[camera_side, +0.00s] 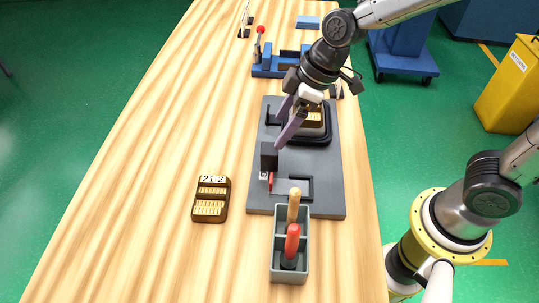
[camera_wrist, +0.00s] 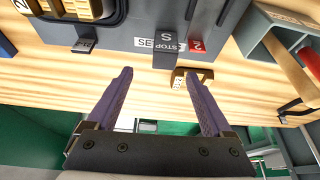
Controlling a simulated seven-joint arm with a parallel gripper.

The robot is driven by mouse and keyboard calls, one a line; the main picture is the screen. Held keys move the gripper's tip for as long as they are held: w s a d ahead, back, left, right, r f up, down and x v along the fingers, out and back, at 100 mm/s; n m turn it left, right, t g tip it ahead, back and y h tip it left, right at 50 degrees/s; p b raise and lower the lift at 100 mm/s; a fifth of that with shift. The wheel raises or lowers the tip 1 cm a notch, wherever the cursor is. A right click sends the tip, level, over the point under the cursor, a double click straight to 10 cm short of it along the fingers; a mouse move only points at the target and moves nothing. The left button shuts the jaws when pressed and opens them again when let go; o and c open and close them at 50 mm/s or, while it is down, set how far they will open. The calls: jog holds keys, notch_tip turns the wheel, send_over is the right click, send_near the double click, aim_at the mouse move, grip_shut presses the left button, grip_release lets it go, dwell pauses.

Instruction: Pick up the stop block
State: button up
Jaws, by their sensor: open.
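The stop block (camera_side: 269,155) is a dark grey block standing at the left edge of the grey base plate (camera_side: 331,195). In the wrist view the stop block (camera_wrist: 166,38) shows an "S" on one face and "STOP" on another. My gripper (camera_side: 281,141) has purple fingers pointing down toward the block in the side view, with the tips close to its top. In the wrist view my gripper (camera_wrist: 159,72) is open and empty, and the block shows between and beyond the fingertips. I cannot tell whether a finger touches it.
A black tray (camera_side: 326,133) with a golden insert sits on the plate. A small wooden tray marked "21-2" (camera_side: 225,206) lies to the left. A grey tool box (camera_side: 304,262) with wooden and red handles stands in front. A blue fixture (camera_side: 262,71) is behind. The table's left side is clear.

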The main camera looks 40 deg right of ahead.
aim_at(270, 148)
jog(key=x, duration=0.3)
jog(key=shift+a+f, duration=0.1)
jog(key=shift+s+x, duration=0.2)
jog(key=shift+x, duration=1.15)
jog(key=shift+s+x, duration=0.2)
jog(key=shift+x, duration=1.15)
grip_shut()
jog(key=shift+w+a, duration=0.1)
